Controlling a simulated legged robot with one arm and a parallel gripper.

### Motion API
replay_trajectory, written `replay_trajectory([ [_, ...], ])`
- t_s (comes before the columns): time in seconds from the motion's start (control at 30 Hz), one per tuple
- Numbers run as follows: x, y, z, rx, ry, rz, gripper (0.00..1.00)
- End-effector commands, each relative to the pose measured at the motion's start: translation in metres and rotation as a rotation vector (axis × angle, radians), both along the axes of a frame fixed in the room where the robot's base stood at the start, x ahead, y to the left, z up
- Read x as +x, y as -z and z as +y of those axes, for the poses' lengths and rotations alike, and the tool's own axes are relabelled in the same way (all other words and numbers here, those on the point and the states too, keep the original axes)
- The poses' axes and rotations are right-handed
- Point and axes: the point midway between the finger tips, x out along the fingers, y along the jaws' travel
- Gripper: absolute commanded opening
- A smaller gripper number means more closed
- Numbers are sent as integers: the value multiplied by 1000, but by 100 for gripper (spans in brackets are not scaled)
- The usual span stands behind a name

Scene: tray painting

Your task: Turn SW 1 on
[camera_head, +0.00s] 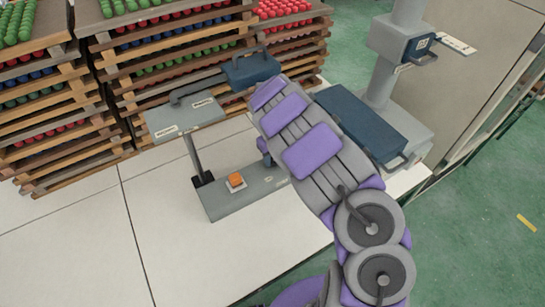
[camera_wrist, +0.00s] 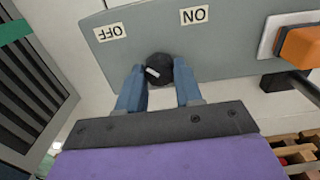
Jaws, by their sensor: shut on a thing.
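A round black knob (camera_wrist: 157,66) with a short white mark sits on a grey panel (camera_wrist: 235,50) in the wrist view. The panel carries an OFF label (camera_wrist: 110,33) and an ON label (camera_wrist: 193,15), both upside down. The white mark is on the knob's left side, nearer the OFF side. My gripper (camera_wrist: 160,76) is shut on the knob, one blue finger on each side. In the head view my purple and grey arm hides the knob; the grey box (camera_head: 240,200) shows beside it. I cannot read a SW 1 label.
An orange button (camera_head: 236,180) on the box also shows in the wrist view (camera_wrist: 300,46), right of the knob. Stacked wooden trays (camera_head: 185,50) of coloured pieces stand behind. A post with a dark blue tray (camera_head: 365,122) stands right. The white tabletop (camera_head: 70,240) is clear at left.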

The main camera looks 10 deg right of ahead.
Motion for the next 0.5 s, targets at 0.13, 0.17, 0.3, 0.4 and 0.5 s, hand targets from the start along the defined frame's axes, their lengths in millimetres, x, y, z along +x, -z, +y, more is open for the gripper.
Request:
replay_trajectory([
  [0.13,0,0,0,0,0,0,14],
  [0.17,0,0,0,0,0,0,11],
  [0.3,0,0,0,1,0,0,4],
  [0.4,0,0,1,1,7,0,4],
  [0.5,0,0,1,2,28,2,4],
])
